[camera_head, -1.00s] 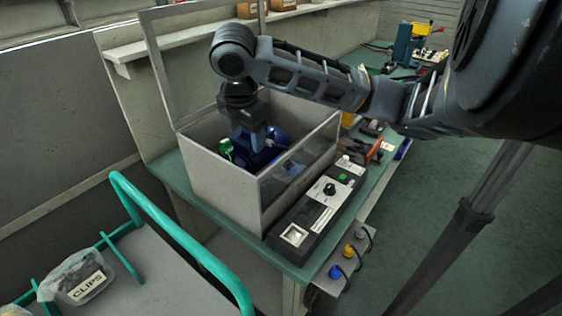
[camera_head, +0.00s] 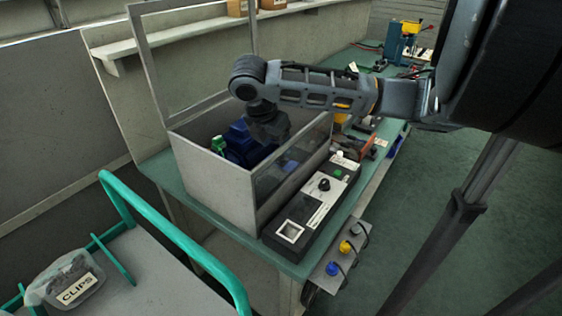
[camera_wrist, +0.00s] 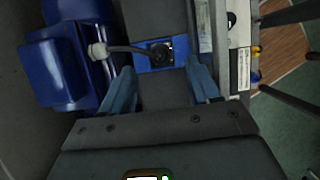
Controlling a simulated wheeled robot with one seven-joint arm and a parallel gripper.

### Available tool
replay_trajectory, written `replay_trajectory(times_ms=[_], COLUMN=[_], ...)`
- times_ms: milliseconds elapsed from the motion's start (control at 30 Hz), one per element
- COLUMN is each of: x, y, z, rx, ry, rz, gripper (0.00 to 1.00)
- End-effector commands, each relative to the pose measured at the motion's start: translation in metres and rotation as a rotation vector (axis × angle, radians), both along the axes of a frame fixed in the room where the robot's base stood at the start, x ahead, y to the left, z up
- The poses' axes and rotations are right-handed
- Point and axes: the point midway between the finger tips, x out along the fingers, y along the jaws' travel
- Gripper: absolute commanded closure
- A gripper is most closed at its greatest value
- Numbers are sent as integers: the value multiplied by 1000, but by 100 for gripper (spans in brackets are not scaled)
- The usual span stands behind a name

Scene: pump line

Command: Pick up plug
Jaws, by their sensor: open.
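A black plug (camera_wrist: 160,53) sits at a small blue plate inside the box; I cannot tell whether it is seated in it. A dark cable runs from it to a pale fitting (camera_wrist: 98,50) on a blue pump (camera_wrist: 62,72), which also shows in the head view (camera_head: 238,140). My gripper (camera_wrist: 162,74) is open, its two blue fingers apart, with the plug in line with the gap just beyond the tips. Nothing is between the fingers. In the head view my gripper hangs over the box and its fingertips are hidden.
The grey box (camera_head: 212,178) has tall walls and a clear front pane close to my gripper. A control panel (camera_head: 312,205) stands before it on the green bench. Coloured connectors (camera_head: 345,247) hang at the bench edge. A trolley with a clips bin (camera_head: 72,280) is at lower left.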

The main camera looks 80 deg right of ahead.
Motion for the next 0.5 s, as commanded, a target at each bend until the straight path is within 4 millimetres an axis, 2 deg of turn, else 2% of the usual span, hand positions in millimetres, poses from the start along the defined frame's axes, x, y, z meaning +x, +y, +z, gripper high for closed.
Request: replay_trajectory(times_ms=[33,300,500], x=[-1,-8,-9], y=[-2,-14,-17], z=[-10,-44,-47], rx=[0,0,-1], ry=[0,0,-1], rz=[-1,-1,-1], gripper=[39,39,39])
